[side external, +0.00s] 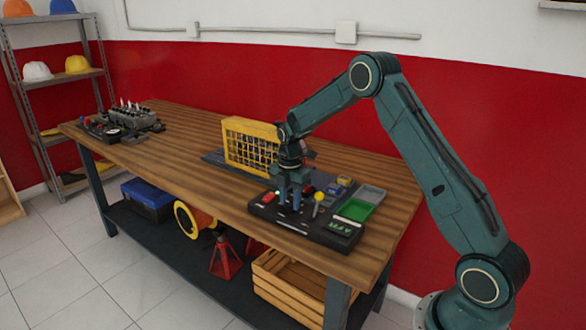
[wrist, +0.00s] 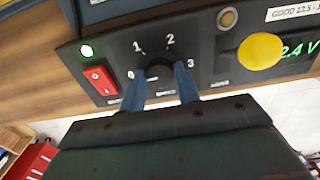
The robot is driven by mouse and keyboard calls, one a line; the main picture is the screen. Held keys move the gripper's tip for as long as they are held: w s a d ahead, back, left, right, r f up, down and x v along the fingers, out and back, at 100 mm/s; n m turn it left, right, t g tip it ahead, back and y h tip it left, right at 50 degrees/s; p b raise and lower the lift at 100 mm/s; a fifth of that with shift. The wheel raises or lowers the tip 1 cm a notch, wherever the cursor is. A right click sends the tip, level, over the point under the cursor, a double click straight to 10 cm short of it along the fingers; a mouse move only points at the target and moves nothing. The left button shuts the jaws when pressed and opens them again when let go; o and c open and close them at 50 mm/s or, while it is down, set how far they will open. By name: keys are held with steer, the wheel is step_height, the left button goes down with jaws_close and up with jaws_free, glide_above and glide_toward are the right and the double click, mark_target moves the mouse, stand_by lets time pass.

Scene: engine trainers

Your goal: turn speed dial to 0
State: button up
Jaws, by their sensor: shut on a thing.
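The speed dial (wrist: 160,71) is a black round knob on a dark control panel (wrist: 205,75), with the marks 0, 1, 2 and 3 around it in the wrist view. My gripper (wrist: 161,86) is shut on the dial, with one blue finger on each side of it.
A yellow knob (wrist: 260,51) stands up to the right, beside a green voltage display.

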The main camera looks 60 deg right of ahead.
mark_target(290, 202)
steer(key=shift+w+r, duration=0.1)
steer(key=shift+r, duration=0.05)
steer(key=o, duration=1)
steer(key=shift+c, duration=0.2)
step_height(290, 202, up, 14)
stand_by(0.5)
